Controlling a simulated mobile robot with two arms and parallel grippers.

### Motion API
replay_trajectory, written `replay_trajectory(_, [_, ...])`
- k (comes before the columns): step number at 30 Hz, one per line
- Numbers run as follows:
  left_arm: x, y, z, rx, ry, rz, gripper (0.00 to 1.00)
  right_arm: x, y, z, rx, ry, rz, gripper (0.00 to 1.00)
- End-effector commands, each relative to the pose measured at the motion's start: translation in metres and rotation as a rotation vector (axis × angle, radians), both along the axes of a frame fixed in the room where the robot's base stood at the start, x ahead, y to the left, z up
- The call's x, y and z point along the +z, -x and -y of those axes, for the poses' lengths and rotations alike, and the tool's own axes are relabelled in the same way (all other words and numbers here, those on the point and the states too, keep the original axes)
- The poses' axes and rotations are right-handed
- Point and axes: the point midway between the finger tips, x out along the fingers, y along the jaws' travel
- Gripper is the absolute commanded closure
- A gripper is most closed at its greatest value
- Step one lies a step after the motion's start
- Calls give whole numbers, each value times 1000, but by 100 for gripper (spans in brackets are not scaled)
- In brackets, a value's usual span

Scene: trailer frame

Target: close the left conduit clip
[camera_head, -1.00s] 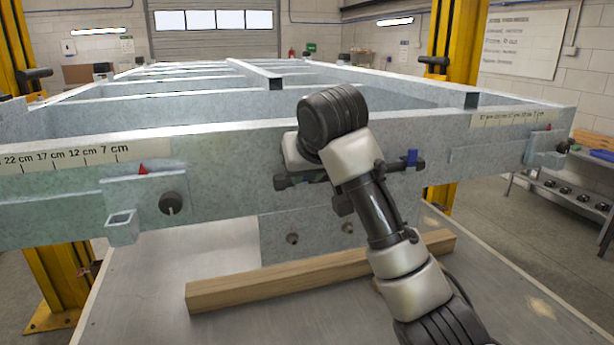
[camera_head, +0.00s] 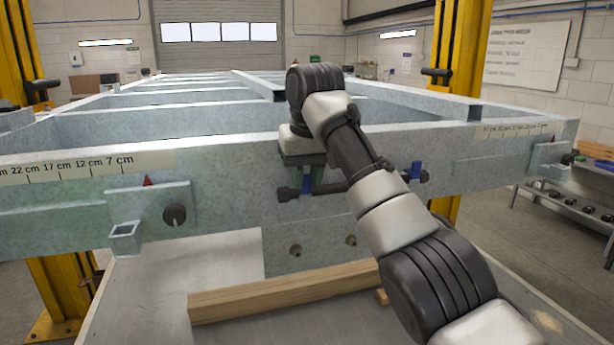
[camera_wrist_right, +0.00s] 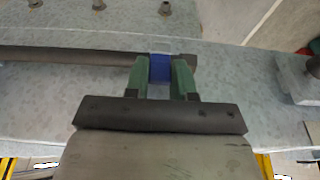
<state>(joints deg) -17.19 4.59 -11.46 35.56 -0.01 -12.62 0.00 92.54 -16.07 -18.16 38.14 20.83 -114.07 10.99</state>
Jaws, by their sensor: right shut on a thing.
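The dark conduit (camera_head: 345,187) runs along the front face of the grey frame beam. The left conduit clip (camera_head: 306,182) is blue and sits near the conduit's left end; it also shows in the right wrist view (camera_wrist_right: 160,68). My right gripper (camera_head: 304,176) comes down from above, with its green fingers on either side of this clip. In the right wrist view the gripper (camera_wrist_right: 160,78) is shut on the blue clip. I cannot tell whether the clip is latched. The other blue clip (camera_head: 416,171) is near the conduit's right end. My left gripper is not in view.
The steel trailer frame (camera_head: 230,190) stretches back from the front beam. A bracket with a dark knob (camera_head: 175,214) and a square tube socket (camera_head: 124,238) is at left. A wooden bar (camera_head: 280,293) lies on the table below. A shelf of parts (camera_head: 570,200) stands at right.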

Motion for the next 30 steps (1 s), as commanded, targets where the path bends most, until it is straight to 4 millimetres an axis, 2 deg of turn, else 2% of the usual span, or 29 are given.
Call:
replay_trajectory(12, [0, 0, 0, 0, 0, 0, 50, 0, 0, 0, 0, 1, -3, 100])
replay_trajectory(13, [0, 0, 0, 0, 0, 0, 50, 0, 0, 0, 0, 1, -3, 73])
replay_trajectory(17, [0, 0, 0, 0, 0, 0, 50, 0, 0, 0, 0, 1, -3, 53])
replay_trajectory(18, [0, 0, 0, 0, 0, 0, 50, 0, 0, 0, 0, 1, -3, 50])
replay_trajectory(26, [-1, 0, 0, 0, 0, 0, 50, 1, 0, 0, 0, 2, -3, 50])
replay_trajectory(30, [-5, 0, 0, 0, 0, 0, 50, 11, 2, 1, 0, 2, 0, 50])
